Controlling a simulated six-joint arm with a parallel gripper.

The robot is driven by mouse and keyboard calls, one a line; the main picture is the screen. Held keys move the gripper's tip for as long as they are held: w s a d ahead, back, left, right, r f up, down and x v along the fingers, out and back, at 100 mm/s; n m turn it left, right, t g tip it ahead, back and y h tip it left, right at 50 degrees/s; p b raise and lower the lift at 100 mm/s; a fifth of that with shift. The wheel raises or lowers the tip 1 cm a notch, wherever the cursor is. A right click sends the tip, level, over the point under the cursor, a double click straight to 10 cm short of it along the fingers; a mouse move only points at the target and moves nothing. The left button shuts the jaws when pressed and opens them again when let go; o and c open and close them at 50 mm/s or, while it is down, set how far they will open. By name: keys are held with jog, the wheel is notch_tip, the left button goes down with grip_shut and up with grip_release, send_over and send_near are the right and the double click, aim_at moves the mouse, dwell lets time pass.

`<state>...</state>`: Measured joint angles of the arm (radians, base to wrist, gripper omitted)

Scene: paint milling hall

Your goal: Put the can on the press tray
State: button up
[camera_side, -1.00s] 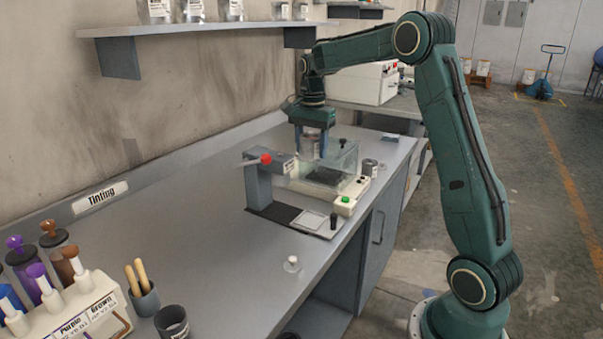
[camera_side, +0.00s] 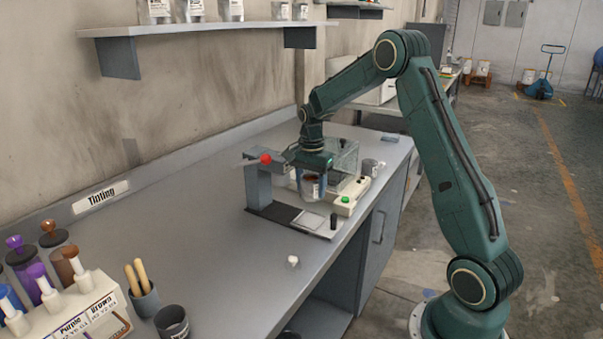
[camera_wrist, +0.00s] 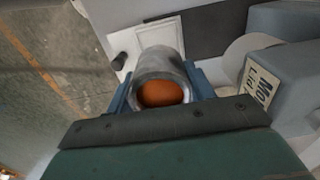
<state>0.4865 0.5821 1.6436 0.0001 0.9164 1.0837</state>
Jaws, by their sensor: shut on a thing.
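My gripper (camera_side: 311,188) is shut on the can (camera_side: 309,181), a small metal can with orange-brown contents. In the wrist view the open mouth of the can (camera_wrist: 162,76) faces me, between two blue fingers (camera_wrist: 162,90). I hold the can upright in the air near the press (camera_side: 263,187), a grey-blue column with a red-knobbed lever. The press tray appears to be the pale square plate (camera_side: 308,221) on the press base, below and a little nearer than the can. The can partly hides the pale plate in the wrist view (camera_wrist: 120,42).
A balance with a glass case (camera_side: 343,160) and a green button stands just behind my gripper. A black peg (camera_side: 333,221) stands beside the pale plate. A small white object (camera_side: 292,261) lies nearer on the bench. Another can (camera_side: 369,168) stands right of the glass case.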

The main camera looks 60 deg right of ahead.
aim_at(310, 221)
jog(key=shift+f, duration=4)
jog(key=shift+f, duration=0.15)
jog(key=o, duration=1.1)
jog(key=shift+c, duration=0.2)
notch_tip(310, 221, up, 12)
jog(key=shift+r, duration=0.15)
